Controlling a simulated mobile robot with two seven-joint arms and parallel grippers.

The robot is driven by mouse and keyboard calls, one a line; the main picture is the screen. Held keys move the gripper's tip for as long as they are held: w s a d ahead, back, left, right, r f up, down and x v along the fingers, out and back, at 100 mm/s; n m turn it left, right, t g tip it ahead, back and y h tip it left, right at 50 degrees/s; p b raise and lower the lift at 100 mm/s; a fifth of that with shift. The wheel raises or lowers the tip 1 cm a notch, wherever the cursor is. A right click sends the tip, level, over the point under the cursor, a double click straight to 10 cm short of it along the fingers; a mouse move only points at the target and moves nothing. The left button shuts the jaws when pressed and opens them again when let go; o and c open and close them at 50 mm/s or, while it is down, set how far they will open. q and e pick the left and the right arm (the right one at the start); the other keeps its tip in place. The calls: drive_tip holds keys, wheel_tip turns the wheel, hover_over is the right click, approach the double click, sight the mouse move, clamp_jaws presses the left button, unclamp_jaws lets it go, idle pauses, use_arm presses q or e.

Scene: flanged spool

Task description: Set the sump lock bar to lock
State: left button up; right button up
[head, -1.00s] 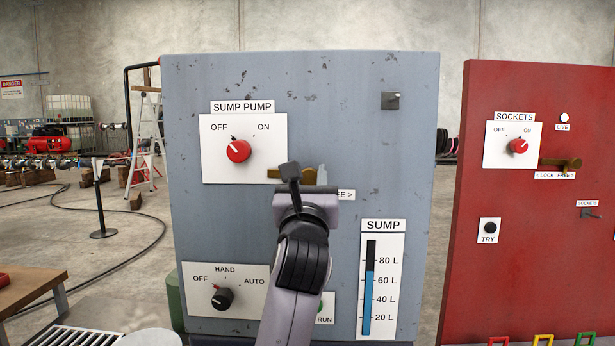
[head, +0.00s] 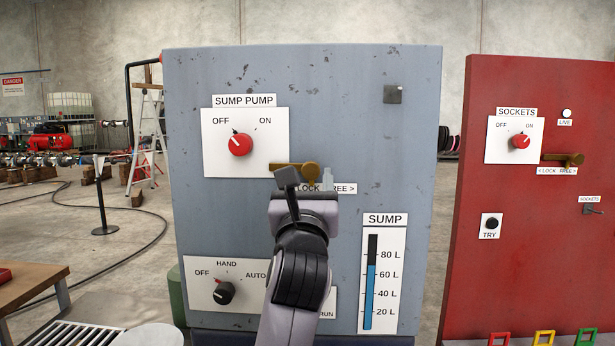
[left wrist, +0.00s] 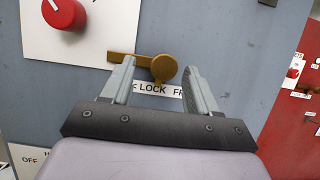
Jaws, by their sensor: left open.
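The sump lock bar (head: 312,168) is a brass bar with a round knob on the blue-grey panel, under the SUMP PUMP switch. It lies about level, its knob at the right end, above a label reading LOCK on the left and FREE on the right. It also shows in the left wrist view (left wrist: 164,70). My left gripper (head: 305,179) is open just in front of the bar. In the left wrist view its fingers (left wrist: 159,70) appear on either side of the knob, with gaps; whether they reach its depth is unclear. My right gripper is not in view.
The red SUMP PUMP knob (head: 240,144) points to OFF, just left above the bar. A HAND/OFF/AUTO switch (head: 224,293) and a sump gauge (head: 371,285) are lower down. A red SOCKETS panel (head: 480,230) with a similar bar (head: 566,159) stands at the right.

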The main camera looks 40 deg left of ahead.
use_arm(q)
drive_tip(key=v, duration=0.4)
drive_tip(key=shift+s+b, duration=0.1)
drive_tip(key=shift+b, duration=0.2)
drive_tip(key=s+d+f+m+t+h+p, duration=0.1)
drive_tip(key=d+f+m+h, duration=0.25)
drive_tip(key=f+m, duration=0.6)
drive_tip(key=s+d+f+m+h+p, duration=0.1)
drive_tip(key=d+f+m+h, duration=0.35)
drive_tip(key=m, duration=0.75)
drive_tip(key=s+d+f+m+t+h+p, duration=0.15)
drive_tip(key=f+m+h, duration=0.35)
drive_tip(key=f+m, duration=0.55)
drive_tip(key=s+f+m+g, duration=0.5)
drive_tip(key=s+f, duration=0.3)
drive_tip(key=f, duration=0.4)
drive_tip(key=s+d+f+m+g+h+p, duration=0.1)
drive_tip(key=s+f+m+g, duration=0.5)
drive_tip(key=f, duration=0.7)
drive_tip(key=shift+s+m, duration=0.9)
drive_tip(key=shift+s, duration=0.35)
